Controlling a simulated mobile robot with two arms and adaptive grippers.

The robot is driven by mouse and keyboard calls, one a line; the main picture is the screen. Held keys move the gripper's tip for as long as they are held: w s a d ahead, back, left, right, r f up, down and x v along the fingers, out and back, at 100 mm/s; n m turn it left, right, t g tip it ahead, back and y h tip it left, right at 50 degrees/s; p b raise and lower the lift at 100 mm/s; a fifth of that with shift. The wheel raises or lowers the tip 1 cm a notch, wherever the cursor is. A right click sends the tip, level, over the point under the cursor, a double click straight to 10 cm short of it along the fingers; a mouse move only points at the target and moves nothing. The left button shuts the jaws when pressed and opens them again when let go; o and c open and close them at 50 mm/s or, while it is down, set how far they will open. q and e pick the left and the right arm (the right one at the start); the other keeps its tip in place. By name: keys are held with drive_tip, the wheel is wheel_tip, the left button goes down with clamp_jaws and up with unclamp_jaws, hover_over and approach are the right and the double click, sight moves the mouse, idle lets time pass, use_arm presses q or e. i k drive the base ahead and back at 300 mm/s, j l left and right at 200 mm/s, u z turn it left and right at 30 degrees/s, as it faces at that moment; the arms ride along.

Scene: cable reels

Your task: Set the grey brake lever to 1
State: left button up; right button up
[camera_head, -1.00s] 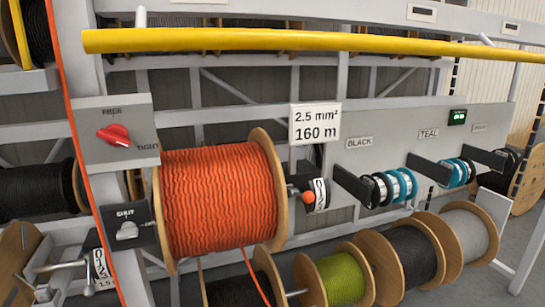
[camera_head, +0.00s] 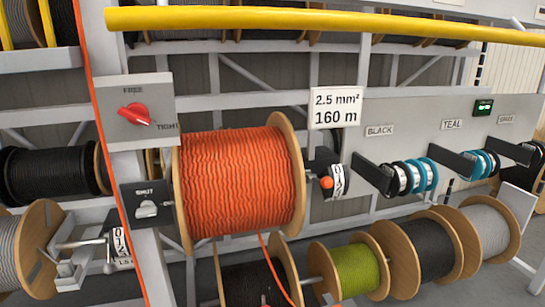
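A grey lever assembly (camera_head: 76,259) shows at the lower left, beside a wooden reel of grey cable (camera_head: 8,243). A white scale plate (camera_head: 120,245) with dark digits, among them 0, 1 and 2, stands at its right end. I cannot tell for sure which digit the lever is at. Another lever with an orange knob (camera_head: 327,183) and a numbered white plate (camera_head: 338,181) sits right of the orange cable reel (camera_head: 240,185). Neither of my grippers is in view.
A red FREE/TIGHT knob (camera_head: 137,115) is on a grey panel at the upper left, above a dark switch box (camera_head: 147,205). A yellow rail (camera_head: 320,25) crosses the top. An orange cable (camera_head: 92,110) runs down past the lower-left lever. Several reels line the bottom right.

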sight(108, 267)
drive_tip(key=u, duration=1.3)
